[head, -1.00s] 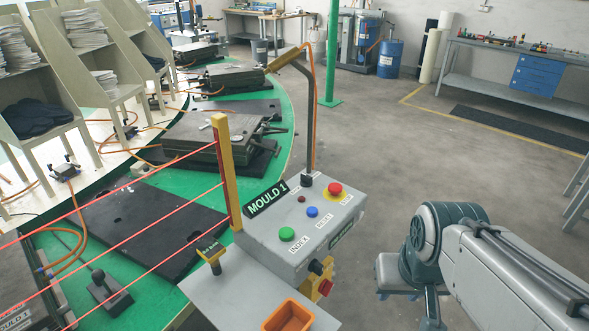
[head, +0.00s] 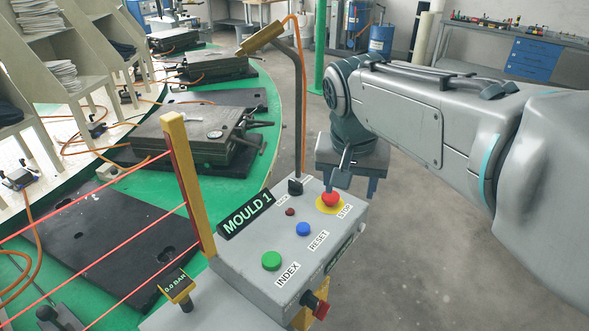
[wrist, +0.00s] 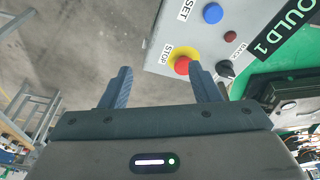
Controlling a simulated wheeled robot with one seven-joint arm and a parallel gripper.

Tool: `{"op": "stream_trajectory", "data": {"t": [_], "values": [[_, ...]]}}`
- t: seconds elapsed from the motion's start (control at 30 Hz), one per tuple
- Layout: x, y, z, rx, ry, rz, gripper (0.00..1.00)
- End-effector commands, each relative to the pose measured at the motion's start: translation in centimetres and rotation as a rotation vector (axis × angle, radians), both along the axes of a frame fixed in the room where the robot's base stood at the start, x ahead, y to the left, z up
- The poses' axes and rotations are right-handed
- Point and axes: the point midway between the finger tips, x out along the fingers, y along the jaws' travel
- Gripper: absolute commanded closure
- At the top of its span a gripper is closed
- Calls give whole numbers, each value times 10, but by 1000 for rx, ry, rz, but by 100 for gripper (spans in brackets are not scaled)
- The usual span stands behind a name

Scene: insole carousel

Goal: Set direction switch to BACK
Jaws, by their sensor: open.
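The direction switch is a small black knob (head: 295,187) at the far corner of the grey control box (head: 240,262), behind the red stop button (head: 330,199). In the wrist view the black knob (wrist: 226,70) sits beside a small label that appears to read BACK (wrist: 238,50). I cannot tell which way its pointer is set. My gripper (head: 355,184) is open and empty, over the box's far right edge by the stop button. In the wrist view my right finger (wrist: 197,80) lies between the stop button (wrist: 182,65) and the knob; contact cannot be told.
The box also carries a green INDEX button (head: 271,261), a blue RESET button (head: 303,229) and a small dark red light (head: 290,212). A dark post (head: 301,110) rises behind the switch. A yellow post (head: 188,180) with red beams stands left. Open floor lies right.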

Motion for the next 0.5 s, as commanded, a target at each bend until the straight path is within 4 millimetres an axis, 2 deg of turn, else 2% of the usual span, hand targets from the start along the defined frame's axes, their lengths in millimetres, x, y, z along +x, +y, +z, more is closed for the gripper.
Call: {"op": "stream_trajectory", "data": {"t": [0.03, 0.2, 0.4, 0.5], "values": [[18, 16, -4, -8, -7, -32, 44], [62, 64, 11, -28, -50, -195, 44], [90, 110, 21, -32, -110, -351, 44], [96, 122, 24, -31, -129, -397, 44]]}}
